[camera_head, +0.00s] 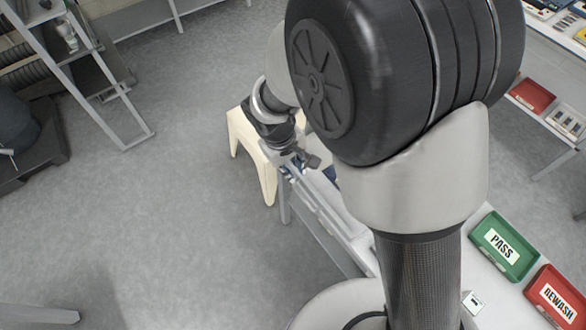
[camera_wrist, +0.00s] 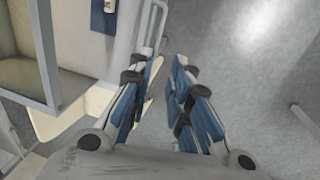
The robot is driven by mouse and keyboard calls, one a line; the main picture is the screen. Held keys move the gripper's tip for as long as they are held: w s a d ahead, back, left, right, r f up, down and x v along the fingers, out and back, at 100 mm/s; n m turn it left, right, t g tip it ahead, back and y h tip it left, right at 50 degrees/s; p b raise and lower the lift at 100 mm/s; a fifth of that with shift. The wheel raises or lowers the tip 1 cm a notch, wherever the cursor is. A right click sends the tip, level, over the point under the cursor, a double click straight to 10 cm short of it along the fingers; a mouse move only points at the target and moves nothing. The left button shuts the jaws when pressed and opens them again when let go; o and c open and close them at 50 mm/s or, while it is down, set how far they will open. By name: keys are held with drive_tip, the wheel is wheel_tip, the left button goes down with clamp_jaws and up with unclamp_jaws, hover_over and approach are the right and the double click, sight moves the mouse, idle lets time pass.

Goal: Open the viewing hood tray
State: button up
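A cream, arched shell (camera_head: 247,150), which looks like the viewing hood, stands at the far end of the white bench, partly hidden by my arm. In the wrist view a cream edge (camera_wrist: 75,118) shows at the left beside a grey frame (camera_wrist: 42,60). A pale bar-like handle (camera_wrist: 158,22) stands out from the edge of a white surface, just past my fingertips. I cannot tell whether it belongs to the tray. My gripper (camera_wrist: 167,75) is open, with a narrow empty gap between its blue-padded fingers. In the head view my gripper (camera_head: 300,165) is beside the cream shell.
A metal rack (camera_head: 95,75) stands at upper left. Grey floor (camera_head: 150,220) left of the bench is clear. A dark blue item (camera_wrist: 103,18) lies on the white surface.

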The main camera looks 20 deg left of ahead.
wheel_tip(320, 180, up, 10)
drive_tip(key=s+a, duration=0.1)
drive_tip(key=shift+s+f, duration=0.25)
drive_tip(key=b, duration=0.5)
approach(307, 203)
drive_tip(key=f+b, duration=0.1)
drive_tip(key=f, duration=0.1)
drive_tip(key=f+b, duration=0.2)
drive_tip(key=f, duration=0.1)
drive_tip(key=w+d+f+b, duration=0.1)
drive_tip(key=f+b, duration=0.1)
drive_tip(key=shift+w+f, duration=0.15)
drive_tip(key=shift+f, duration=0.15)
drive_tip(key=shift+c, duration=0.4)
clamp_jaws()
